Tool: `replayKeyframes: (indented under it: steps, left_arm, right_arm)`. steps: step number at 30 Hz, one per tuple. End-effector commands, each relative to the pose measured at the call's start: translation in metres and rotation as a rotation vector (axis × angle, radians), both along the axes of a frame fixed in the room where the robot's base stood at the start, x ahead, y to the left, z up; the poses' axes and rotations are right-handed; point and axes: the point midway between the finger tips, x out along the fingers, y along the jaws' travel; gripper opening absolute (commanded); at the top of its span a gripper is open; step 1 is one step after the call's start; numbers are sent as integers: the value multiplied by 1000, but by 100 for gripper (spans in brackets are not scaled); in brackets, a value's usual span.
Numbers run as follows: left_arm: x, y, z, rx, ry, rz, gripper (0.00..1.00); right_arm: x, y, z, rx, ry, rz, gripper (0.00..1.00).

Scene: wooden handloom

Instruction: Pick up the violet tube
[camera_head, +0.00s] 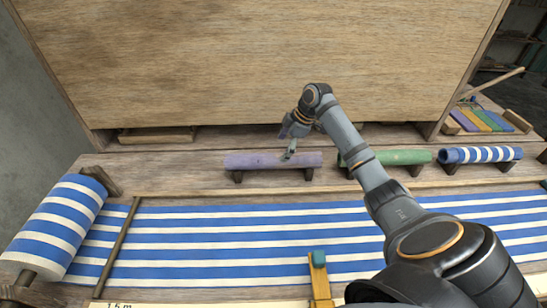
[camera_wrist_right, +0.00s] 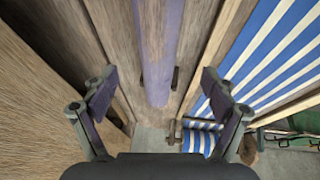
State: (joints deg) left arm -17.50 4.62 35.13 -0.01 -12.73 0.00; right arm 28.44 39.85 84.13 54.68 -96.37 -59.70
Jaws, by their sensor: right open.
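The violet tube (camera_head: 262,160) lies level on small dark supports on the wooden ledge, behind the striped cloth. In the right wrist view the violet tube (camera_wrist_right: 160,50) runs from the top edge down to its near end, between the two fingers. My right gripper (camera_head: 290,148) is over the right half of the tube. In the wrist view my right gripper (camera_wrist_right: 160,95) is open and empty, with one finger on each side of the tube. I cannot tell how far above the tube the fingertips are. My left gripper is not in view.
A green tube (camera_head: 400,157) and a blue-and-white striped tube (camera_head: 482,154) lie to the right on the same ledge. A tall wooden panel (camera_head: 260,60) stands behind. Blue-and-white cloth (camera_head: 230,240) is stretched in front, with a striped roll (camera_head: 55,230) at left.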

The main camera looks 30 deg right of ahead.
Motion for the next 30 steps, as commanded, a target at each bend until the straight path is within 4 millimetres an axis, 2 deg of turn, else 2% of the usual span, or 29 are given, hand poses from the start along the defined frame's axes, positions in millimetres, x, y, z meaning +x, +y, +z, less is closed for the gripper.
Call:
replayKeyframes:
  steps: [4,13,21,28,29,30]
  left_arm:
    - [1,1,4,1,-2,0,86]
    - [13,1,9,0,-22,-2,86]
    - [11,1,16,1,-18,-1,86]
    - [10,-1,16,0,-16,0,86]
    - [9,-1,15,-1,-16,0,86]
    - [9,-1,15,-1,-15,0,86]
  right_arm:
    - [8,8,-23,4,3,0,85]
    - [13,12,-40,3,3,0,85]
    - [27,21,-78,1,2,0,85]
    - [28,21,-81,-1,1,0,85]
    - [28,21,-81,-1,1,0,84]
    - [28,21,-81,-1,1,0,79]
